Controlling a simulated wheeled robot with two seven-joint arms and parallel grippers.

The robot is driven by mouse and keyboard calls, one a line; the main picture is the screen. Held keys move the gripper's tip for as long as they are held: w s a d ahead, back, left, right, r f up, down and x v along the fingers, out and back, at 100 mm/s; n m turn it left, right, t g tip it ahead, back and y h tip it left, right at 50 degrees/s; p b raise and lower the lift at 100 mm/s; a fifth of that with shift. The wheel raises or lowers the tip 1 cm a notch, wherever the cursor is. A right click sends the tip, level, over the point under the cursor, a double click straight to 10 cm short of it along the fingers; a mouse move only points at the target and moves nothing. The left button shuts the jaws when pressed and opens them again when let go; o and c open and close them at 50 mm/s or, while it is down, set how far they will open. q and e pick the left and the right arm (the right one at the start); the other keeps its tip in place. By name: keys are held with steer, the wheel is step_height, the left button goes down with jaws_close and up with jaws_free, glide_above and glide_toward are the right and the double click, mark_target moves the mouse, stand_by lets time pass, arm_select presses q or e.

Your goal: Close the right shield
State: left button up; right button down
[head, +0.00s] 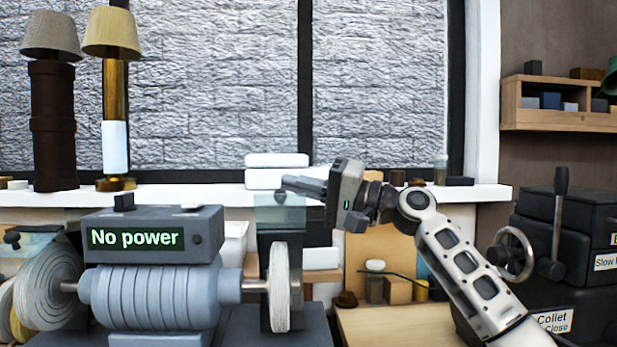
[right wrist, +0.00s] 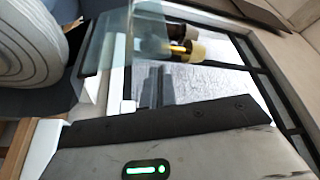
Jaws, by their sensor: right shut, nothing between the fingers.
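The bench grinder (head: 150,295) stands at the lower left in the head view, with a "No power" display on top. The right shield (head: 280,213) is a clear, bluish plate standing above the right wheel (head: 279,287). In the right wrist view the clear shield (right wrist: 115,42) shows at upper left, beside the wheel (right wrist: 30,40). My right gripper (head: 287,184) is shut and empty, its fingers pointing left at the shield's upper edge. I cannot tell whether they touch it. My left gripper is out of view.
The left wheel (head: 47,288) has its own clear shield (head: 35,240). Two lamps (head: 112,100) stand on the windowsill (head: 440,194) behind. A dark machine (head: 570,230) with a handwheel and lever stands at the right. White boxes (head: 275,170) lie on the sill behind my gripper.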

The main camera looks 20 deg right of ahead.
steer(key=shift+s+a+f, duration=0.2)
steer(key=shift+s+f, duration=0.2)
steer(key=shift+s, duration=0.3)
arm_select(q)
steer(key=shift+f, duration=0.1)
arm_select(e)
steer(key=shift+s+f+b, duration=0.1)
steer(key=shift+b, duration=0.3)
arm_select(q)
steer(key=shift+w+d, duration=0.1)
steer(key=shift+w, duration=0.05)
arm_select(e)
steer(key=shift+s+n+y, duration=0.1)
steer(key=shift+n+y, duration=0.2)
steer(key=shift+n, duration=0.1)
